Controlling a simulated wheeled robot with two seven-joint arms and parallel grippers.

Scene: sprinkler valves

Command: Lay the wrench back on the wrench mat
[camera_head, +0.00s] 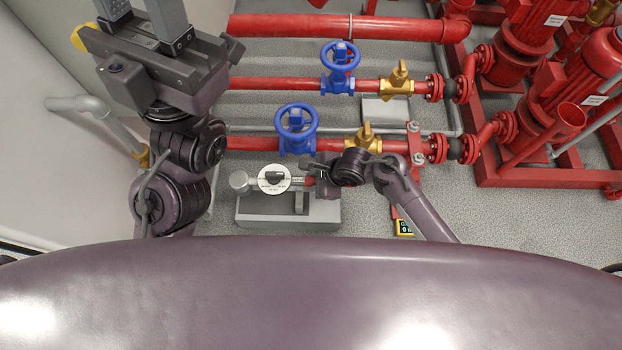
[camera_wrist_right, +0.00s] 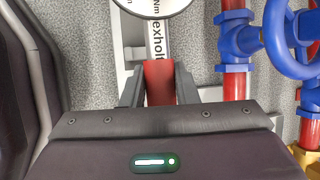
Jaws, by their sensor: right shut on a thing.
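The wrench (camera_head: 273,179) is a silver bar with a round white dial, a round grey head at its left end and a red handle. My right gripper (camera_head: 314,181) is shut on the red handle, which also shows between the fingers in the right wrist view (camera_wrist_right: 159,82). The wrench lies level over a grey block-like stand (camera_head: 290,215). I cannot tell whether it touches the stand, nor pick out a separate mat. My left gripper (camera_head: 141,12) is at the upper left, its fingers apart and empty, their tips near the picture's top edge.
Red pipes with blue handwheel valves (camera_head: 296,122) and brass valves (camera_head: 367,137) run just behind the wrench. Red pumps (camera_head: 515,60) stand at the right. A small yellow device (camera_head: 404,228) is on the floor right of the stand. A pale wall is at the left.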

